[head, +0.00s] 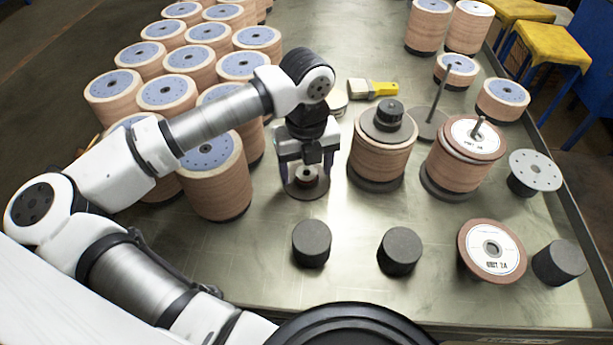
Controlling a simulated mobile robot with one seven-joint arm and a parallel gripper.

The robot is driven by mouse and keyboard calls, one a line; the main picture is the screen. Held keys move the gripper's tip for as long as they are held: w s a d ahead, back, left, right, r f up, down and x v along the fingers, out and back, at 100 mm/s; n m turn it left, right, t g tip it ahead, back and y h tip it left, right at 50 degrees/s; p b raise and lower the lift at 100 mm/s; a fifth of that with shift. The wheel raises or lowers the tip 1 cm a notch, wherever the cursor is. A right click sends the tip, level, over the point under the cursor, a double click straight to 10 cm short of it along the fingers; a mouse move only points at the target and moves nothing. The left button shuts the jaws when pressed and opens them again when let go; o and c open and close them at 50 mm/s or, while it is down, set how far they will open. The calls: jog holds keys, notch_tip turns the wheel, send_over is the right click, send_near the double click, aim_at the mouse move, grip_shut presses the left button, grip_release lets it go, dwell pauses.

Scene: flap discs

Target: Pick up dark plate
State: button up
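A dark round plate (306,190) with a raised hub in its middle lies flat, low over or on the metal table. My gripper (306,174) points down over it. Its two fingers are spread, one on each side of the hub and near the plate's left and right edges. A gap shows between the fingers and the hub. Whether the fingertips touch the plate's rim is not clear. Another dark plate (371,130) with a knob sits on top of a stack of tan discs to the right.
Many tan disc stacks (209,180) crowd the left, close to my arm. Dark cylinders (312,243) (400,250) stand in front. A labelled disc stack (459,168), a dark base with a rod (430,122) and a yellow brush (374,88) are right and behind. Table shows bare at front left.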

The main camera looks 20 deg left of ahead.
jog(key=c, duration=1.2)
